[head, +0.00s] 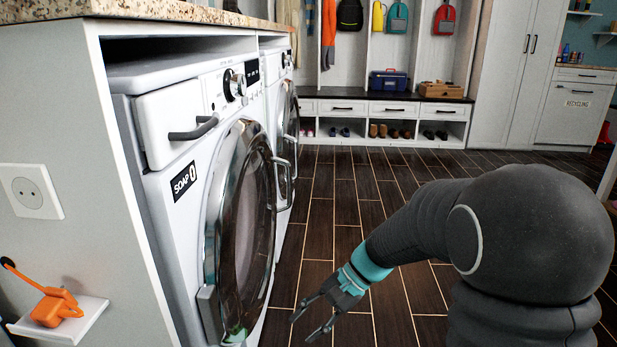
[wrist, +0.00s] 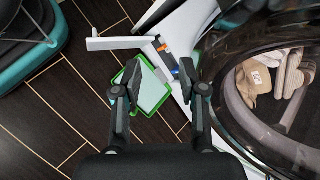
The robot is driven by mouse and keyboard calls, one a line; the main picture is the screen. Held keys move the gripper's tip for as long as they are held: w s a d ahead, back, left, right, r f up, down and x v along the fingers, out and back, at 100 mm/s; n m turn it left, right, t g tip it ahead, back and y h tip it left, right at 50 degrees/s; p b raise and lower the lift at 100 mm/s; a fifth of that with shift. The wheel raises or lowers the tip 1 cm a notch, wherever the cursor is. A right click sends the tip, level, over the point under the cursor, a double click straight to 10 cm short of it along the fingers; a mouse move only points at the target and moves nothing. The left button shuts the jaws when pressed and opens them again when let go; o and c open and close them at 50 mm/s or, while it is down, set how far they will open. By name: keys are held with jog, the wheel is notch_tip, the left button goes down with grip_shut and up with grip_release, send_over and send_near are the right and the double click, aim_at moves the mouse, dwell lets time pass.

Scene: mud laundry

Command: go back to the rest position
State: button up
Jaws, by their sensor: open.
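My gripper (head: 302,328) is in front of the washing machine (head: 192,120), low over the dark floor, with its fingers apart and pointing down and left. In the wrist view my gripper (wrist: 160,78) is open, with nothing visibly held between the fingers. A pale panel with a green rim (wrist: 152,92) shows beyond the fingers. The round glass door (head: 240,215) is on the front of the washing machine. Light-coloured cloth items (wrist: 256,78) show inside the round opening in the wrist view; I cannot tell whether glass covers them.
A second machine (head: 284,110) stands beyond the first. A small white shelf (head: 85,318) with an orange item (head: 55,307) is at the lower left. A shoe bench (head: 385,110) lines the back. The wood-plank floor (head: 345,200) in the middle is clear.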

jog(key=s+d+r+n+t+h+p, duration=0.4)
jog(key=s+d+r+n+t+h, duration=0.2)
jog(key=s+d+r, duration=0.9)
jog(key=shift+s+d+r+t+h+p, duration=0.4)
jog(key=shift+r+t+h, duration=0.25)
jog(key=shift+t+h, duration=0.65)
